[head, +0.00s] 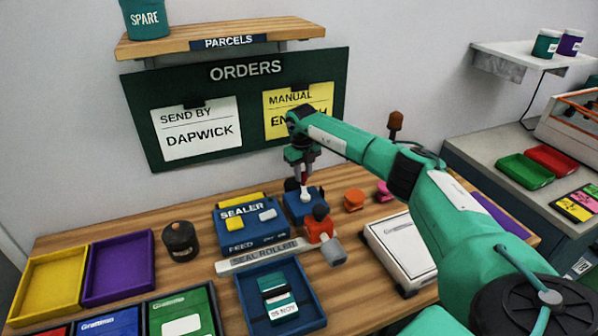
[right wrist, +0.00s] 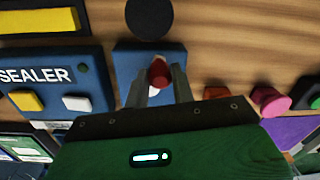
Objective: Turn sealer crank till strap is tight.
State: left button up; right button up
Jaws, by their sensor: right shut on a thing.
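The blue sealer (head: 250,235) stands on the wooden table, with a yellow and a white button on top; it also shows at the left of the right wrist view (right wrist: 45,85). Right beside it is a small blue crank block (head: 291,207). My right gripper (head: 302,170) reaches down over this block from above. Its fingers (right wrist: 159,86) are shut on the red crank knob (right wrist: 159,71), which stands on a pale post. I cannot make out a strap or how tight it is. My left gripper is not in view.
A grey seal roller bar (head: 265,256) and an orange-red part with a grey end (head: 320,230) lie in front. A blue tray (head: 311,307) holds a packet. A dark round pot (head: 180,242) stands left; orange (head: 354,199) and pink knobs stand right. A white box (head: 398,245) is under my arm.

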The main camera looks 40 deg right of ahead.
jog(key=m, duration=0.1)
jog(key=s+d+m+p, duration=0.1)
jog(key=m, duration=0.1)
jog(key=shift+d+r+m, duration=0.15)
jog(key=shift+d+m, duration=0.1)
jog(key=shift+m, duration=0.05)
jog(key=m+p, duration=0.1)
jog(key=s+m+p, duration=0.1)
jog(key=shift+d+m, duration=0.35)
jog(key=shift+m, duration=0.05)
jog(key=shift+s+d+m+p, duration=0.15)
jog(key=shift+s+m+p, duration=0.35)
jog(key=shift+m, duration=0.4)
jog(key=shift+s+d+m+p, duration=0.15)
jog(key=shift+s+m+p, duration=0.3)
jog(key=shift+m+p, duration=0.6)
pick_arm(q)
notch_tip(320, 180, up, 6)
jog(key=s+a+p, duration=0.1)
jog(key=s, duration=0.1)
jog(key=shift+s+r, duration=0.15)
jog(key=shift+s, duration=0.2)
pick_arm(e)
jog(key=shift+s+m, duration=0.3)
jog(key=shift+m, duration=0.45)
jog(key=shift+s+m, duration=0.25)
jog(key=shift+m, duration=0.45)
jog(key=o, duration=1)
